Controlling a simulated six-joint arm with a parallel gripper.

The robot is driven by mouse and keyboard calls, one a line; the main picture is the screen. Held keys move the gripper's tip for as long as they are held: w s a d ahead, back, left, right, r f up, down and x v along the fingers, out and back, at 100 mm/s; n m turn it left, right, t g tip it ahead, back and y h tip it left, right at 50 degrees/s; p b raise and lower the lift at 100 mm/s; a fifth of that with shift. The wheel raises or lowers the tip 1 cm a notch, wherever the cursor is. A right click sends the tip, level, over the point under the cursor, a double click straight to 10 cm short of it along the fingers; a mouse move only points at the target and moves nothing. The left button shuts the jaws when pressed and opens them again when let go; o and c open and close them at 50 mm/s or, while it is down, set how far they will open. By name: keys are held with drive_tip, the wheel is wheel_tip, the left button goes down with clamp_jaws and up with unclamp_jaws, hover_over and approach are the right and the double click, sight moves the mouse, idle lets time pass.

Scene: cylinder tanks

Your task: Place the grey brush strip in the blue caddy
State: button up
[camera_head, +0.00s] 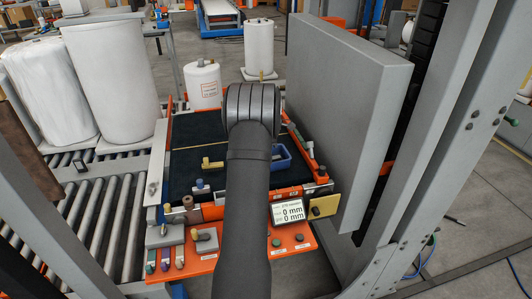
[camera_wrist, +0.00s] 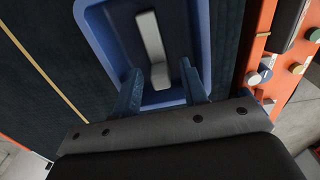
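The blue caddy (camera_wrist: 203,25) fills the upper middle of the wrist view. A pale grey strip (camera_wrist: 151,38), which looks like the brush strip, lies lengthwise inside it. My gripper (camera_wrist: 160,71) is open over the caddy's near end, its two blue-grey fingers apart on either side of the strip's near end. Gaps show between the fingers and the strip. In the head view the blue caddy (camera_head: 282,162) is on the dark mat, partly hidden by my arm. My gripper's fingers are hidden there.
The dark mat (camera_head: 190,128) is edged by orange rails with small knobs and fittings. A yellow L-shaped piece (camera_head: 212,164) lies on the mat's left. A display (camera_head: 289,211) stands at the front. A large grey panel (camera_head: 345,110) rises on the right. White tanks (camera_head: 107,80) stand behind left.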

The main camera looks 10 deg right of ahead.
drive_tip(key=shift+r, duration=0.15)
wheel_tip(320, 180, up, 12)
idle(0.5)
wheel_tip(320, 180, down, 13)
drive_tip(key=shift+r, duration=2.3)
drive_tip(key=shift+f, duration=0.1)
